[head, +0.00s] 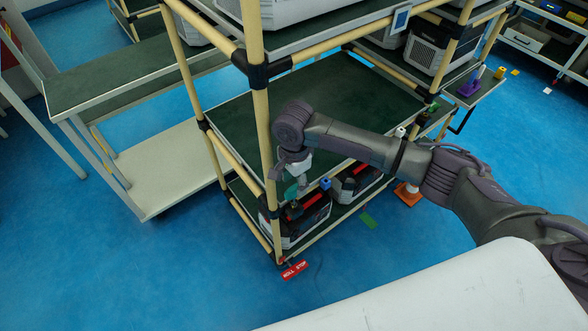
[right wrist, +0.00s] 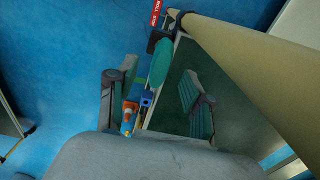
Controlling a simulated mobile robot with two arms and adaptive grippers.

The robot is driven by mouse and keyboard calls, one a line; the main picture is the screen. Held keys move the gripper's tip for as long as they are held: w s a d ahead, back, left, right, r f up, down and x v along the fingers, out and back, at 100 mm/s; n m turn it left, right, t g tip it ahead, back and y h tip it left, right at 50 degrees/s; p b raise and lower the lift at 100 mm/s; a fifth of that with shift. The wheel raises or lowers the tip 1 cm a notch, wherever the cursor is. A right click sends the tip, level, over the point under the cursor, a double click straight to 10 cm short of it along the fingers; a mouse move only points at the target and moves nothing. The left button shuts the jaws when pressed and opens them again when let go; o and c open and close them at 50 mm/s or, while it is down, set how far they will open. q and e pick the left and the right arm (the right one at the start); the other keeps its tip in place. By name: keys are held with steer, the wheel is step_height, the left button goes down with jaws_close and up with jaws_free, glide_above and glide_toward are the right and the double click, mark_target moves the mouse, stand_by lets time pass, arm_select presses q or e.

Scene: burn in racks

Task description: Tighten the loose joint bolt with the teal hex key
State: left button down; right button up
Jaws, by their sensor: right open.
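My right gripper (head: 296,184) is by the front post of the pipe rack, over the lower shelf. In the right wrist view its two fingers (right wrist: 157,72) stand wide apart. A teal oval piece (right wrist: 160,63), which looks like the hex key's handle, shows between the fingers' lines; I cannot tell whether it touches them. A teal patch also shows by the gripper in the head view (head: 291,192). I cannot make out which bolt is loose. My left gripper is not in view.
Black-and-grey units (head: 292,229) with red tops sit on the bottom shelf. A blue block (head: 326,184) is by them. An orange cone (head: 408,194) stands to the right. A red "ROLL STOP" tag (head: 294,270) lies at the rack's foot. The green middle shelf (head: 235,115) is bare.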

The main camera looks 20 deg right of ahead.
mark_target(294, 194)
step_height(294, 194, down, 6)
steer(key=shift+f+b, duration=0.2)
steer(key=shift+b, duration=0.1)
jaws_close()
stand_by(0.5)
